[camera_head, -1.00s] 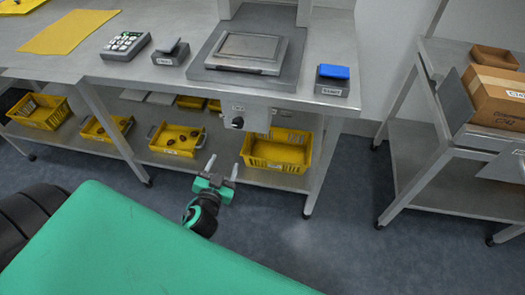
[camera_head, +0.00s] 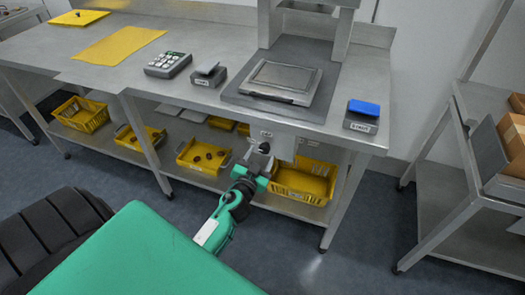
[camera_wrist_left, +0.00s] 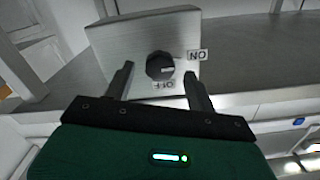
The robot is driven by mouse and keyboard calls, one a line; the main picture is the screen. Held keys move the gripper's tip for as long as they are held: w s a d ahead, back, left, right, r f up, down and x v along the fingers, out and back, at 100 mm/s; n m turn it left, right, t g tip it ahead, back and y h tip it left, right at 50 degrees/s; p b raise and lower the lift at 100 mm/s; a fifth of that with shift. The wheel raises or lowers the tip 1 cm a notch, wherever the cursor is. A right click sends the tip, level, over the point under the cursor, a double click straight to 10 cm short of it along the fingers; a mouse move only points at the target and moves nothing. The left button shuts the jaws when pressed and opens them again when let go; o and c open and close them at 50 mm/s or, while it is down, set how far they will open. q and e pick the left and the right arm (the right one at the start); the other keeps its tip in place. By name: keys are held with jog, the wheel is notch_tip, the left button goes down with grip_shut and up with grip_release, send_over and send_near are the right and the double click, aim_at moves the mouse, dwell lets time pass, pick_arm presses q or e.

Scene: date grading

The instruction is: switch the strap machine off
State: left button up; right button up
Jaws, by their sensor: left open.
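The strap machine's switch box (camera_head: 285,143) hangs under the table's front edge, with a dark round knob (camera_head: 264,147) on it. In the left wrist view the knob (camera_wrist_left: 160,66) sits on a grey plate, its pale mark pointing right, toward the ON label (camera_wrist_left: 197,55). The OFF label (camera_wrist_left: 163,85) is below the knob. My left gripper (camera_head: 258,157) is open in front of the box. In the left wrist view its fingers (camera_wrist_left: 159,69) stand on either side of the knob, with gaps; contact is not visible. My right gripper is not in view.
A yellow crate (camera_head: 301,184) stands on the lower shelf behind and right of my gripper. A pad with a blue top (camera_head: 362,114), a scale (camera_head: 283,80) and a keypad (camera_head: 168,64) are on the table.

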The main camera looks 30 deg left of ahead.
pick_arm(q)
jog(key=shift+x, duration=1.2)
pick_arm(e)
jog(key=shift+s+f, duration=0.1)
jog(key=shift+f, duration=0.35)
pick_arm(q)
jog(key=c, duration=1)
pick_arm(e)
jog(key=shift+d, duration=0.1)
